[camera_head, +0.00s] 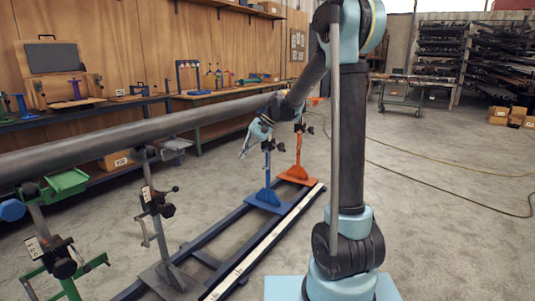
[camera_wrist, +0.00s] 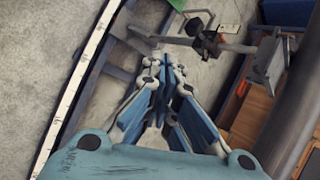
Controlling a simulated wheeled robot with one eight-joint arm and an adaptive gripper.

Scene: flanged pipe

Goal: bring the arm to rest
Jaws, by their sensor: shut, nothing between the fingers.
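My arm rises at the right of the head view, and its gripper (camera_head: 246,151) hangs near the far part of the long grey pipe (camera_head: 180,121). In the wrist view my gripper (camera_wrist: 166,66) has its blue fingers closed together at the tips, with nothing held. The pipe also shows at the right edge of the wrist view (camera_wrist: 295,110), beside the gripper and apart from the fingers. A grey stand (camera_head: 160,225), a blue stand (camera_head: 267,170) and an orange stand (camera_head: 298,155) are along the pipe. My arm hides part of the pipe's far end.
A dark floor rail with a pale scale strip (camera_head: 262,247) runs under the stands. Workbenches (camera_head: 215,98) line the wooden wall. Open floor (camera_head: 440,215) lies at the right, with a yellow cable (camera_head: 450,172) and a cart (camera_head: 402,95).

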